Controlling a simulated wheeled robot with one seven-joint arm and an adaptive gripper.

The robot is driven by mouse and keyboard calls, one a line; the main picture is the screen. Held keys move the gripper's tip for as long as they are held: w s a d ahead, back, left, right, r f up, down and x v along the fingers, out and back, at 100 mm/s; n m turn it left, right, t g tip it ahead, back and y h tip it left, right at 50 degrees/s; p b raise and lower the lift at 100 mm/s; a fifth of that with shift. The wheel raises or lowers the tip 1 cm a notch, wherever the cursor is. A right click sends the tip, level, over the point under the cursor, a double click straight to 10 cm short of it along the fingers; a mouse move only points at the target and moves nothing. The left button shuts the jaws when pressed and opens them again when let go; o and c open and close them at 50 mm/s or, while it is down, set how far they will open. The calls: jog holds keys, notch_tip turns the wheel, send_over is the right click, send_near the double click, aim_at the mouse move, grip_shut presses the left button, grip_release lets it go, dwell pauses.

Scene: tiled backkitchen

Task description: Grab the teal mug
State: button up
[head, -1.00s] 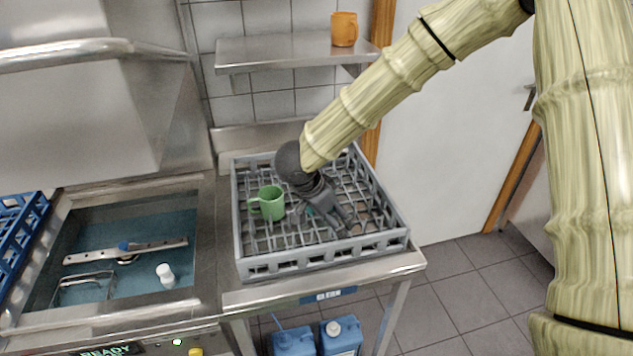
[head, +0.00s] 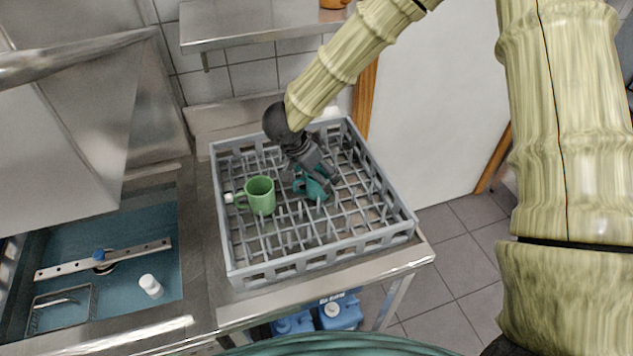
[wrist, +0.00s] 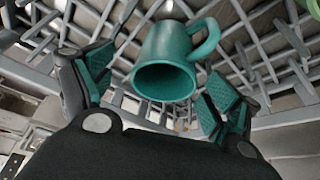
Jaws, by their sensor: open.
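The teal mug (head: 309,185) stands in the grey dish rack, partly hidden behind my gripper in the head view. In the wrist view the teal mug (wrist: 166,62) lies between my fingers, its open mouth toward the camera and its handle to the upper right. My gripper (wrist: 155,98) is open, with one teal-padded finger on each side of the mug. Gaps show between the pads and the mug. In the head view my gripper (head: 318,180) reaches down over the mug.
A green mug (head: 260,196) stands in the grey rack (head: 320,247), left of the teal mug. The rack has upright pegs and a raised rim. A steel shelf (head: 250,27) hangs behind.

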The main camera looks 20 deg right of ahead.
jog(key=shift+w+f, duration=0.95)
jog(key=shift+s+d+p+x, duration=0.15)
jog(key=shift+p+x, duration=0.45)
jog(key=shift+x, duration=0.4)
jog(key=shift+s+d+p+x, duration=0.2)
jog(key=shift+p+x, duration=0.35)
jog(key=shift+x, duration=0.4)
jog(key=shift+f, duration=0.3)
jog(key=c, duration=1.1)
